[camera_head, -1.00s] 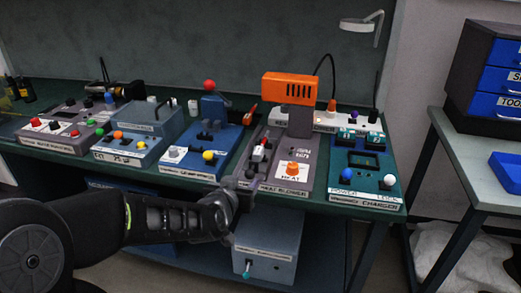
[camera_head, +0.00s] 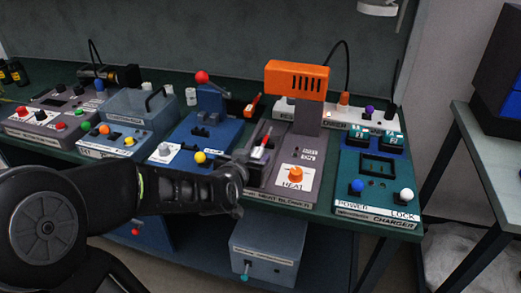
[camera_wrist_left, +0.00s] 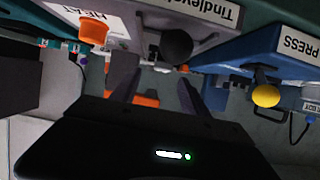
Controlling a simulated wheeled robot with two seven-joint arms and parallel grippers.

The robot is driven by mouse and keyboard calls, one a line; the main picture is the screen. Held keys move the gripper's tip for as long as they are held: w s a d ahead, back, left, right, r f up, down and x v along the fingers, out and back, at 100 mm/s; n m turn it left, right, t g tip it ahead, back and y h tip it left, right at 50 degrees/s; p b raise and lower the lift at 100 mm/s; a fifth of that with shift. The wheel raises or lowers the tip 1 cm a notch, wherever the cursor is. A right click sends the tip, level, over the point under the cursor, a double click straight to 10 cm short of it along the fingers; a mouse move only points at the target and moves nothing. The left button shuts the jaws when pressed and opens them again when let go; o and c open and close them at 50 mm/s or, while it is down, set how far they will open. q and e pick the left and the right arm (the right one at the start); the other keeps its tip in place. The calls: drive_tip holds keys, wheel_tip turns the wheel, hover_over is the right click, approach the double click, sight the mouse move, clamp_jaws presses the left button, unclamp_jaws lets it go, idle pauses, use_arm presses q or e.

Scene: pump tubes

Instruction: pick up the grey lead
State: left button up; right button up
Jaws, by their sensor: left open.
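I cannot single out a grey lead in either view. A dark lead (camera_head: 347,62) arches behind the orange heat blower (camera_head: 297,80) to the white socket strip (camera_head: 325,118), which carries orange, purple and black plugs. My left gripper (camera_head: 254,160) is at the front left of the heat blower's base, hiding part of it. In the left wrist view, the open fingers (camera_wrist_left: 163,92) show with nothing clearly held between them. Beyond them are the orange heat knob (camera_wrist_left: 93,30), a dark round knob (camera_wrist_left: 175,46) and a yellow ball (camera_wrist_left: 266,96). My right gripper is out of view.
The blue press (camera_head: 205,140) with its red-balled lever stands left of the blower. The teal charger (camera_head: 375,185) stands right of it. A grey-blue box (camera_head: 267,246) is below the bench front. A side table (camera_head: 487,150) stands at the right.

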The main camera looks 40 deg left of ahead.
sight(258, 152)
use_arm(q)
drive_tip(key=shift+x, duration=1.4)
drive_tip(key=shift+x, duration=2.6)
drive_tip(key=shift+s+a+f, duration=0.1)
clamp_jaws()
